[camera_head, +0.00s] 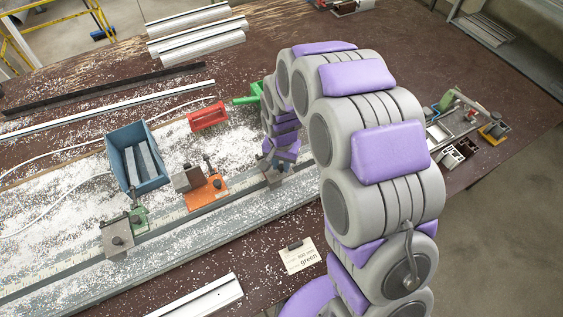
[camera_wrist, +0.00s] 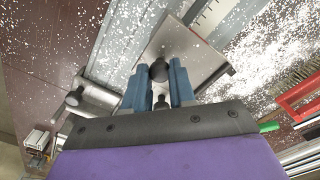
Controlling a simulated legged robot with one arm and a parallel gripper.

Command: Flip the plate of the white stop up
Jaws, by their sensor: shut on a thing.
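The stop under my gripper (camera_head: 280,160) sits on the rail at the right; only a small grey part of it (camera_head: 272,178) shows in the head view, so its colour is hard to tell. In the wrist view its grey plate (camera_wrist: 187,52) lies beyond the fingers, with a dark round knob (camera_wrist: 158,70) between the blue-grey fingertips. My gripper (camera_wrist: 158,78) is shut on this knob. I cannot tell the plate's exact tilt. A second dark knob (camera_wrist: 74,98) on a grey cylinder shows to the left.
An orange stop (camera_head: 215,186) and a green stop (camera_head: 138,217) stand on the rail (camera_head: 60,275) to the left. A blue bin (camera_head: 118,148), a red box (camera_head: 208,116) and a green object (camera_head: 246,99) lie behind. A card (camera_head: 300,260) lies in front. White chips litter the bench.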

